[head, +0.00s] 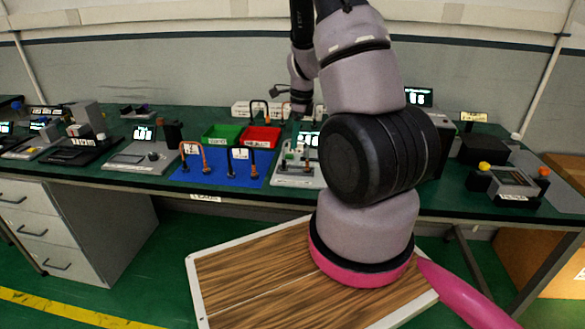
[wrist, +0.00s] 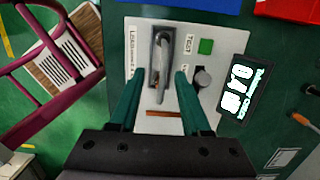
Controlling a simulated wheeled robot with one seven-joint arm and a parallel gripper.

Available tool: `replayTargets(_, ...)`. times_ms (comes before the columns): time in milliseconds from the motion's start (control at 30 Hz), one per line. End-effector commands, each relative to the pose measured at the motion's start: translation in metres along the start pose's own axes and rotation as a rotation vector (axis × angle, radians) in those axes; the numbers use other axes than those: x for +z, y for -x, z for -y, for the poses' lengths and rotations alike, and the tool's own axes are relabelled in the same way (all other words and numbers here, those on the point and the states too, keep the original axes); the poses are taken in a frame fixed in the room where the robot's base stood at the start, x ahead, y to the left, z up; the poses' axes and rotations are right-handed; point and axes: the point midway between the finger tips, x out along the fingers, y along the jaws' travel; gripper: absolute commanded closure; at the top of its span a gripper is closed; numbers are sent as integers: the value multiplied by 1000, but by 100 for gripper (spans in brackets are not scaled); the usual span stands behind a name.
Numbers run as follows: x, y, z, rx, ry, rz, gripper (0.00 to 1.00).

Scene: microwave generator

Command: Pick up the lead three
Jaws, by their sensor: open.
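In the wrist view, my gripper (wrist: 157,84) is open, its two teal fingers spread over a pale test panel. A grey bent lead or handle (wrist: 161,58) stands in a dark slot just beyond the fingertips, roughly in line with the gap. The label beside it starts with "LEAD"; its number is not readable. In the head view, the pale test panel (head: 298,178) is right of a blue mat (head: 218,178). Bent leads stand on the mat, including an orange one (head: 205,155) and a dark one (head: 252,158). I cannot tell which is lead three.
A green bin (head: 220,134) and a red bin (head: 260,138) stand behind the mat. Other instruments flank them on the green bench. My arm hides part of the bench's right side.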

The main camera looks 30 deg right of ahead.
Motion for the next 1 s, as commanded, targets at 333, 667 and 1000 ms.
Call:
replayTargets(333,-3,-35,1,2,0,0,52)
replayTargets(667,-5,-72,3,0,2,1,52)
replayTargets(1000,-4,-72,3,-1,3,1,100)
